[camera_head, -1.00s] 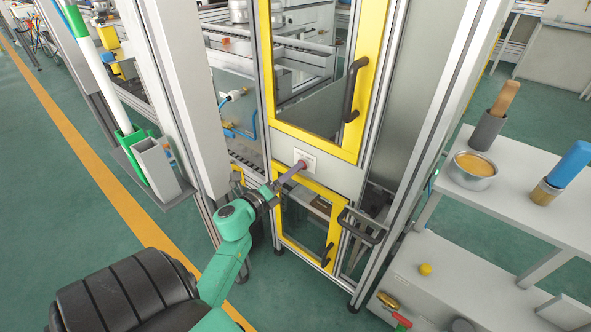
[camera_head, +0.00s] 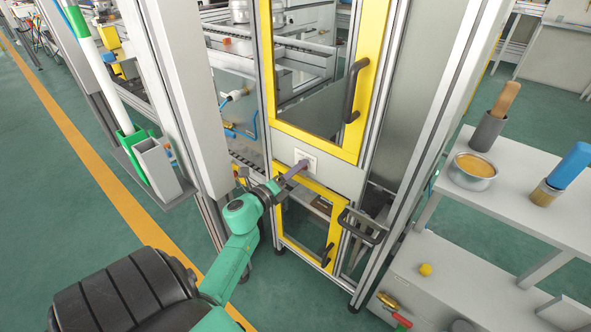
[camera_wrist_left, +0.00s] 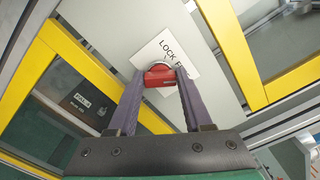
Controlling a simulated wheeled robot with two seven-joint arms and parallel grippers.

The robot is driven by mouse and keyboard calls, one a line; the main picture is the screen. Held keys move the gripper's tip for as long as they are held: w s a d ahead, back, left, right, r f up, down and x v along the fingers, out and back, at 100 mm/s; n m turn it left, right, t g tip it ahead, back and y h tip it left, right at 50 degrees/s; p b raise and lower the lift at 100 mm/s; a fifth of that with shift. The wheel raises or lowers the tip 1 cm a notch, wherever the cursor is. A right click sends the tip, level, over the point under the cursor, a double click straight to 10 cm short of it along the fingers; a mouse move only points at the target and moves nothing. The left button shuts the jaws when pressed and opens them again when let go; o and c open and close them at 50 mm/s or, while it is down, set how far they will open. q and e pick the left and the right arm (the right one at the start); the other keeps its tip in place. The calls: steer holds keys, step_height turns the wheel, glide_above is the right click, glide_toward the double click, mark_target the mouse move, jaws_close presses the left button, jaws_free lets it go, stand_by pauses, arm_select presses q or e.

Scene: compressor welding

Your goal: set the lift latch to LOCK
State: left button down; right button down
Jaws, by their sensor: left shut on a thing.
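The lift latch is a red knob (camera_wrist_left: 160,74) on a white label plate (camera_wrist_left: 172,50), fixed to a grey panel between two yellow-framed doors. The word LOCK and part of another word are legible on the plate; the rest is hidden behind the knob and a finger. My left gripper (camera_wrist_left: 159,78) has its two purple fingers on either side of the knob and is shut on it. In the head view, my left gripper (camera_head: 292,170) reaches the plate (camera_head: 309,156) from the lower left, and the fingers hide the knob. My right gripper is not in view.
The upper yellow door (camera_head: 348,153) has a dark handle (camera_head: 353,90). The lower yellow door (camera_head: 288,236) is below the latch. A black bar handle (camera_head: 362,229) juts out at right. A white table (camera_head: 520,215) holds a bowl (camera_head: 472,172) and brushes.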

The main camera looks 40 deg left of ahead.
arm_select(q)
steer(key=shift+f+n+p, duration=0.2)
steer(key=shift+n+p, duration=3.6)
steer(key=shift+n, duration=3)
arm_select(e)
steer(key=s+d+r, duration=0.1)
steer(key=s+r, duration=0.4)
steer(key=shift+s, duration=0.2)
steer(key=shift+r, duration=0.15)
arm_select(q)
steer(key=shift+c, duration=1.6)
jaws_free()
